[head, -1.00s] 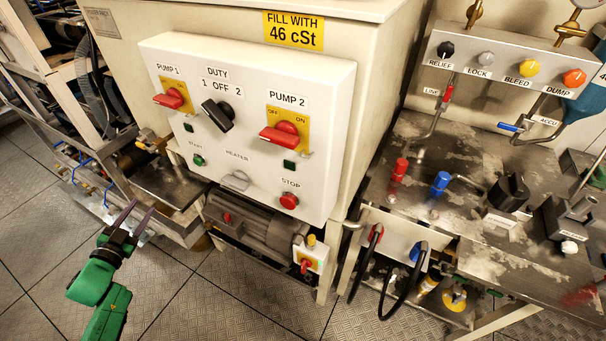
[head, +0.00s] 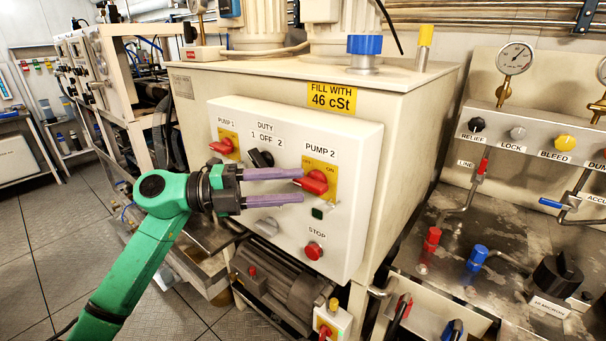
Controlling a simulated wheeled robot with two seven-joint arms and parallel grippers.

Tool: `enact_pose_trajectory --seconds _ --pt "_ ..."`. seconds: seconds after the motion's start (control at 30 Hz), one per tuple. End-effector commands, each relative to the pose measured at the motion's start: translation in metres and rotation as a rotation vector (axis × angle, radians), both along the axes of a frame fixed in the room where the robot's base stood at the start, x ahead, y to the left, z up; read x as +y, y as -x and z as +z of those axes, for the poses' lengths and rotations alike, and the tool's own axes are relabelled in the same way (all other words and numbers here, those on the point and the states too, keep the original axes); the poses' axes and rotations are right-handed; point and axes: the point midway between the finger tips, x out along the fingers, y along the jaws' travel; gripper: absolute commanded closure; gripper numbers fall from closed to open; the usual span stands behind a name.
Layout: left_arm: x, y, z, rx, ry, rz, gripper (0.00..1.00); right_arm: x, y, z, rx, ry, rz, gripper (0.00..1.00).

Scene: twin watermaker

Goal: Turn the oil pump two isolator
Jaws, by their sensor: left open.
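The Pump 2 isolator (head: 314,182) is a red handle on a yellow OFF/ON plate, at the right of the white control box (head: 352,215). The handle lies roughly sideways, tilted a little. My left gripper (head: 301,186) comes in from the left with two long purple fingers, open and spread one above the other. The upper fingertip reaches the left end of the red handle in the picture; I cannot tell whether it touches. The lower finger is below the handle. My right gripper is not in view.
The Pump 1 isolator (head: 223,146) and the black duty knob (head: 261,158) sit to the left on the box. The red stop button (head: 314,251) is below. A bench (head: 495,245) with red and blue valves stands at the right.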

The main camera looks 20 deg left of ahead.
Motion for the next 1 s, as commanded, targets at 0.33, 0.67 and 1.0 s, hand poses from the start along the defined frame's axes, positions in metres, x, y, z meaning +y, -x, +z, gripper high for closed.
enact_pose_trajectory --seconds 0.33,0.67,1.0 --pt "-0.025 -0.012 -0.001 0.001 0.002 0.002 0.53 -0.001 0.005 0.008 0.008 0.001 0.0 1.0" --pt "-0.024 -0.011 -0.001 0.003 0.001 0.002 1.0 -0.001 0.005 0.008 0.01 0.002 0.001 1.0" --pt "-0.024 -0.011 0.001 -0.014 -0.039 0.003 1.0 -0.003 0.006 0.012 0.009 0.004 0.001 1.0"
